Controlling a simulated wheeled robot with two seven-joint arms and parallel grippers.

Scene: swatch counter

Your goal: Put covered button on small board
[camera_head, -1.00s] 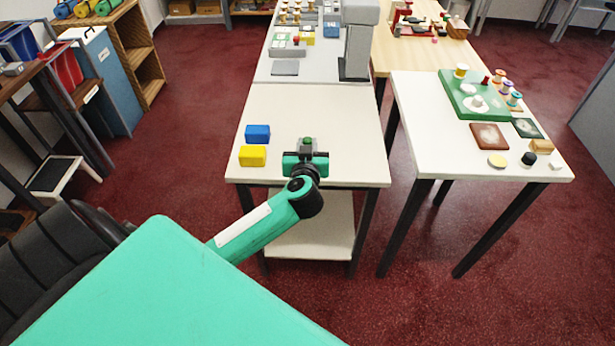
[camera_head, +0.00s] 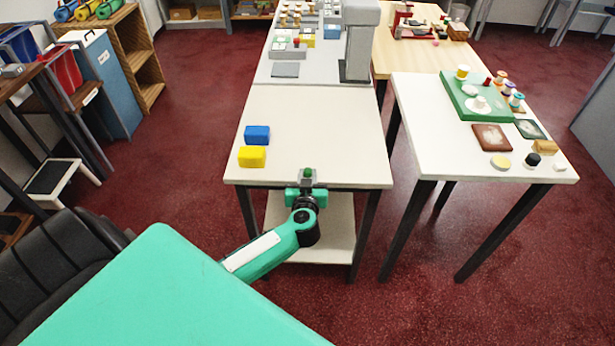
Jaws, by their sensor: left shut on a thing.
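My left gripper (camera_head: 306,184) is at the front edge of the near white table, shut on a small grey piece with a green domed top (camera_head: 308,173), which looks like the covered button. The fingers hide its lower part. On the right white table lie a small brown board (camera_head: 490,137) with a pale patch and a small dark green board (camera_head: 529,128). I cannot tell which is the task's small board. Both are well to the right of the gripper. My right gripper is not in view.
A blue block (camera_head: 257,134) and a yellow block (camera_head: 252,156) sit on the near white table (camera_head: 340,130), otherwise clear. The right table (camera_head: 430,120) holds a larger green board (camera_head: 462,107), spools and small discs. A floor gap separates these tables.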

